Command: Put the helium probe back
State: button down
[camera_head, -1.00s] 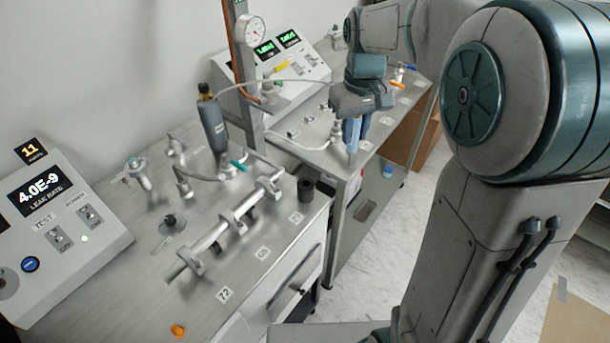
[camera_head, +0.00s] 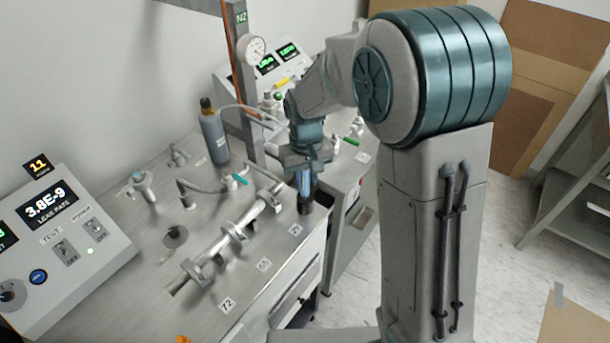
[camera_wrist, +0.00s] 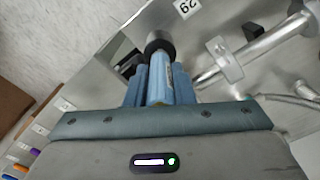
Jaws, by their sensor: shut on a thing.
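My gripper (camera_head: 305,172) is over the right end of the bench and points down. It is shut on the helium probe (camera_head: 304,186), a light blue pen-like body. In the wrist view the probe (camera_wrist: 158,88) sits between the two blue fingers (camera_wrist: 160,84). The black cylindrical holder (camera_head: 305,208) stands on the bench directly below the probe. In the wrist view the holder (camera_wrist: 158,41) is straight beyond the fingertips, in line with the probe. The probe's tip is hidden, at or inside the holder's mouth; I cannot tell how deep.
A metal pipe with flanges (camera_head: 232,234) runs along the bench beside the holder. A grey bottle (camera_head: 213,138) and an upright post (camera_head: 243,95) stand behind. The leak-rate console (camera_head: 60,220) is at left, reading 3.8E-9. A second bench (camera_head: 350,185) is behind my gripper.

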jog(key=shift+f+b, duration=0.35)
jog(key=shift+f, duration=0.05)
jog(key=c, duration=1.2)
grip_release()
jog(key=shift+c, duration=0.2)
jog(key=shift+r, duration=0.2)
jog(key=shift+r+p, duration=0.25)
jog(key=shift+p, duration=0.15)
notch_tip(320, 180, up, 12)
jog(key=shift+b, duration=0.65)
jog(key=s+d+m+t, duration=0.1)
jog(key=s+d, duration=0.6)
jog(key=s, duration=0.2)
jog(key=s+d+m+t, duration=0.2)
jog(key=s+d, duration=0.4)
jog(key=s, duration=0.4)
jog(key=shift+d+f+m+t, duration=0.3)
jog(key=shift+d+f, duration=0.05)
jog(key=shift+f, duration=0.1)
